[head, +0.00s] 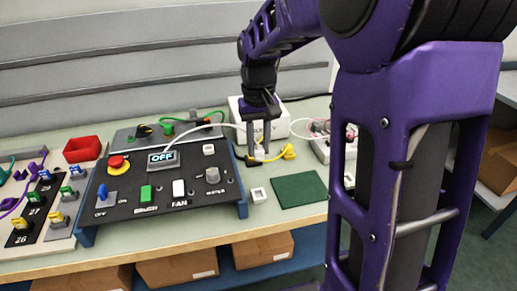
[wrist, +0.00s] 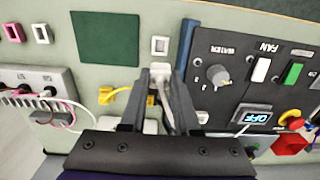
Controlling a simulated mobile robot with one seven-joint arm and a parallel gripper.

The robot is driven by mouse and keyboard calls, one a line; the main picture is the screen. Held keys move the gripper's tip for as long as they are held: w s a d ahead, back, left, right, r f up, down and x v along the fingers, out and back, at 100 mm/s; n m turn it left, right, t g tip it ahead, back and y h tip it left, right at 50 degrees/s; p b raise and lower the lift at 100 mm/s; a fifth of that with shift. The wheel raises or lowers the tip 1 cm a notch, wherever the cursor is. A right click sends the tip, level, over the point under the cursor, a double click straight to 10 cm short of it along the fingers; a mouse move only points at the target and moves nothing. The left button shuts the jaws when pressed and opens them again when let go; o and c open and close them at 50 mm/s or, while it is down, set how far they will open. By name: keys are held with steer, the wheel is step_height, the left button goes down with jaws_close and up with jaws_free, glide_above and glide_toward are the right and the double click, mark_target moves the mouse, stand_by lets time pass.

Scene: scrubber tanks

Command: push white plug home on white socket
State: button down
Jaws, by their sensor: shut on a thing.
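My gripper (head: 259,143) is shut on a white plug (head: 259,154), held above the table between the control panel and the yellow connector. In the wrist view, my gripper (wrist: 159,76) has the white plug (wrist: 159,70) between its fingertips, with a white cable running back from it. A white square socket (head: 258,195) with a dark opening stands on the table, nearer the front edge. The white socket also shows in the wrist view (wrist: 160,45), just beyond the fingertips and apart from the plug. The plug's front end is too small to make out.
The black control panel (head: 165,188) with its OFF display stands close to the left of my gripper. A green mat (head: 300,190) lies right of the socket. A yellow connector (head: 288,152) and a white box (head: 280,122) are close by. Loose cables cross behind.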

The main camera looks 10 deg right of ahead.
step_height(320, 180, up, 3)
steer(key=shift+r+p, duration=0.15)
steer(key=shift+p, duration=0.9)
steer(key=w+a+f+p, duration=0.2)
steer(key=w+a, duration=0.9)
steer(key=w, duration=0.3)
steer(key=shift+w+a+f, duration=0.25)
steer(key=shift+f, duration=0.05)
steer(key=shift+f, duration=0.15)
steer(key=shift+f+b, duration=0.95)
steer(key=shift+f, duration=1.15)
steer(key=shift+f+p, duration=0.2)
steer(key=shift+p, duration=0.1)
steer(key=shift+f+b, duration=0.4)
steer(key=shift+f, duration=0.35)
steer(key=c, duration=0.6)
jaws_free()
